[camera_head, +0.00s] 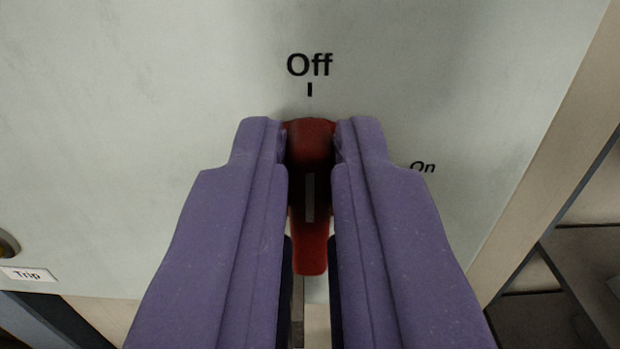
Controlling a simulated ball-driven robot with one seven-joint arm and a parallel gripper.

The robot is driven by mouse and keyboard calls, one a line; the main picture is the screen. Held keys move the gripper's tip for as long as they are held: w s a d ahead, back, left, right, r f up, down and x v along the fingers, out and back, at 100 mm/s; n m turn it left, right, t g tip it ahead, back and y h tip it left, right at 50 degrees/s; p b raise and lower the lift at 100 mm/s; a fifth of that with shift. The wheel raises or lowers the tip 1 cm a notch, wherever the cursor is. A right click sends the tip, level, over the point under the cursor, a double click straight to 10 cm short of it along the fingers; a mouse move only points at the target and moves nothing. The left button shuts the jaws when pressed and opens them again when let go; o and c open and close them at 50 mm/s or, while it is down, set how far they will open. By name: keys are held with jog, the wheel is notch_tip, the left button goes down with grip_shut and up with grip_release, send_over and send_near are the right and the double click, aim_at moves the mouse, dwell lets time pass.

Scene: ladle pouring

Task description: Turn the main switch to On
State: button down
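The main switch is a red handle (311,225) on a pale panel, in the middle of the camera_head view. It stands upright in the picture, with its top under the "Off" label (310,66) and its tick mark. A light stripe runs along its middle. The "On" label (422,167) is to the right, partly covered by my gripper. My purple gripper (311,142) has one finger on each side of the handle. The fingertips touch or nearly touch its upper part. The switch's mount is hidden.
The pale panel (150,110) fills most of the view. A "Trip" label (28,274) lies below a round brass-coloured part (8,243) at the left edge. A beige frame edge (550,150) runs down the right side, with dark structure beyond it.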

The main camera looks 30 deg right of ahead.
jog(key=shift+f+m+b, duration=0.1)
jog(key=shift+m+b, duration=0.25)
jog(key=shift+m, duration=0.05)
jog(key=m+b, duration=0.4)
jog(key=m, duration=0.1)
jog(key=d+f+m+b, duration=0.1)
jog(key=m+b, duration=0.3)
jog(key=m, duration=0.2)
jog(key=s+f+m+b, duration=0.1)
jog(key=m+b, duration=0.3)
jog(key=m, duration=0.1)
jog(key=shift+s+d+m+b, duration=0.1)
jog(key=shift+d+m+b, duration=0.25)
jog(key=shift+d+m, duration=0.05)
jog(key=shift+m, duration=0.3)
jog(key=c, duration=1.1)
grip_release()
jog(key=shift+c, duration=0.2)
